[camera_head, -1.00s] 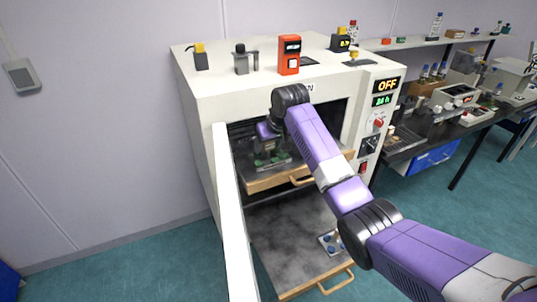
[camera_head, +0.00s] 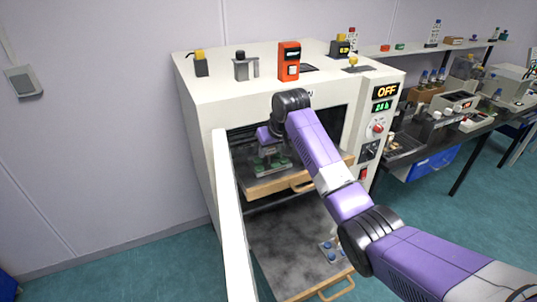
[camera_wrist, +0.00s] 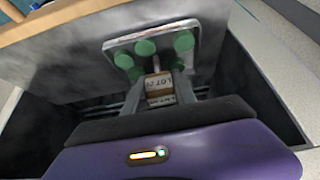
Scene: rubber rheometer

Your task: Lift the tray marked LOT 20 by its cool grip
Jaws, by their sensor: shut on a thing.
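The tray with green round pieces (camera_head: 270,165) is at the upper drawer inside the open oven. In the wrist view the metal tray (camera_wrist: 120,44) shows several green knobs and a pale grip block (camera_wrist: 159,85) with printed "LOT" lettering; its number is hard to read. My gripper (camera_head: 272,148) reaches in over the tray from above. In the wrist view my gripper (camera_wrist: 160,90) has its fingers closed on either side of the labelled grip block. I cannot tell whether the tray is clear of the drawer floor.
The upper drawer has a wooden front (camera_head: 270,188) with a handle. Below it a pulled-out lower drawer (camera_head: 290,240) holds a second tray with blue pieces (camera_head: 331,254). The open white oven door (camera_head: 228,210) stands close at the left. The oven display (camera_head: 386,91) reads OFF.

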